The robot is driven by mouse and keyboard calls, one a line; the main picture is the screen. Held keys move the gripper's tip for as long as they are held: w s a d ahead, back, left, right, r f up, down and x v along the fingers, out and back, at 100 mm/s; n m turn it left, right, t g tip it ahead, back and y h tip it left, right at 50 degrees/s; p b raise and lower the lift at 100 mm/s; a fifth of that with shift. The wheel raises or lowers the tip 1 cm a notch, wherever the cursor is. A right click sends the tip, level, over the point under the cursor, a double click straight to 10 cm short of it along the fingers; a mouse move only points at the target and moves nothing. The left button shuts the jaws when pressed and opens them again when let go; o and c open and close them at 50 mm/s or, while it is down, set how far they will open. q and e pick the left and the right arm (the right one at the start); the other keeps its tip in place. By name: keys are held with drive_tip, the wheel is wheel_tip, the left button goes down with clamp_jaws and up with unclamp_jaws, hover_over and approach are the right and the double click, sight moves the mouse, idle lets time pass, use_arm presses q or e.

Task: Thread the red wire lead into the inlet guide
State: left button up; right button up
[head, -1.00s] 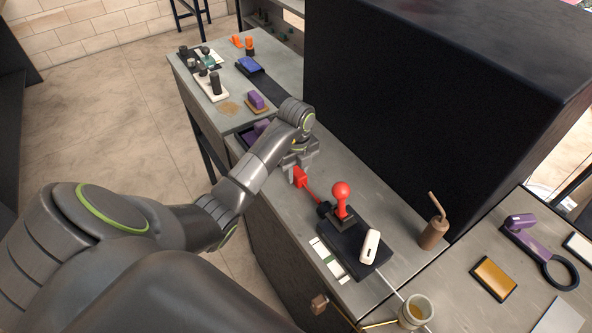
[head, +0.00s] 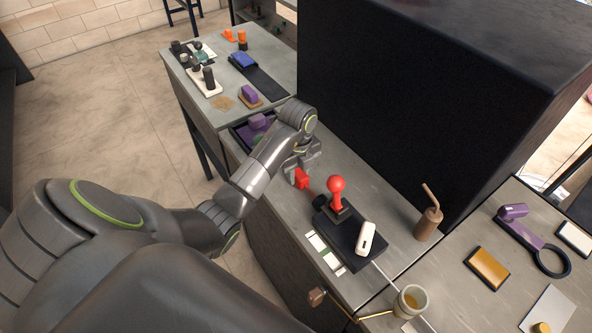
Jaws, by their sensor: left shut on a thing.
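My left gripper (head: 302,166) is shut on the red wire lead (head: 302,179), seen as a red block at the jaws above the grey counter. The black inlet guide (head: 320,201) appears to be the small dark piece at the left end of a black base plate (head: 351,247). The red block is close to this piece, up and left of it in the picture. I cannot make out the thin red wire between them, so I cannot tell whether its tip is inside the guide. My right gripper is not in view.
A red ball-topped lever (head: 337,188) and a white piece (head: 366,238) stand on the base plate. A brown bottle (head: 429,224) and a jar (head: 410,301) stand to the right. A large black box (head: 420,110) rises behind.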

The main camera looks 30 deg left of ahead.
use_arm(q)
drive_tip(key=shift+s+d+b, duration=0.25)
drive_tip(key=shift+d+b, duration=0.05)
drive_tip(key=shift+d, duration=0.3)
drive_tip(key=o, duration=1.1)
drive_tip(key=shift+r, duration=0.1)
